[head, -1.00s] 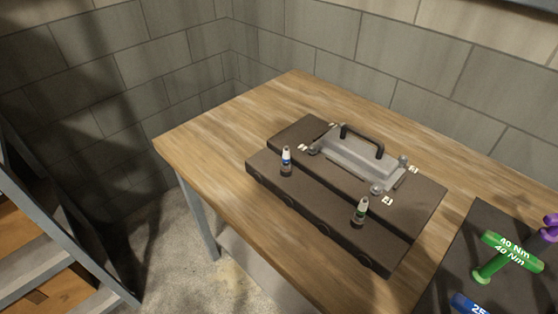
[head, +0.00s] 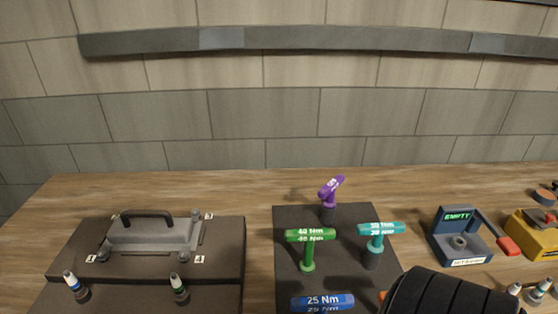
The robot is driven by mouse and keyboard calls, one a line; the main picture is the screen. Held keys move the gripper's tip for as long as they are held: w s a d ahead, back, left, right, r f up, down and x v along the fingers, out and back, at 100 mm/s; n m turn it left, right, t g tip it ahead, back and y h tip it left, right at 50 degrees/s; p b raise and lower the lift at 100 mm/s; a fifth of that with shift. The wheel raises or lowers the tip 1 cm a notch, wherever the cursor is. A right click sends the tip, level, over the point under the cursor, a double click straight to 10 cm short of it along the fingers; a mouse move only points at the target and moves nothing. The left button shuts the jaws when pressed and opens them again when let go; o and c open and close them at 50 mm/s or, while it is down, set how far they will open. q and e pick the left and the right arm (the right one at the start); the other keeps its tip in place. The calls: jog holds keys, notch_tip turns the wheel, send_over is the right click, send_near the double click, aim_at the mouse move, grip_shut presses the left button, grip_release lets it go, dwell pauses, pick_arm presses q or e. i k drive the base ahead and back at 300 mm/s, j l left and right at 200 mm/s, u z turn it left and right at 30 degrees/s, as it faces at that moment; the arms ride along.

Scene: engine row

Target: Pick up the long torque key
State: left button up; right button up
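Several T-shaped torque keys stand on a dark mat (head: 286,262). I cannot tell for sure which key is the long one. Neither of my grippers is in view.
A dark block (head: 225,262) with a grey handled cover (head: 150,237) and two small bottles is at left. A blue-grey device (head: 460,240) reading EMPTY and a yellow device (head: 533,235) stand at right. A black ribbed rounded shape (head: 450,295) covers the lower right.

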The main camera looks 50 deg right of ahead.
aim_at(374, 249)
jog(key=z, duration=2.25)
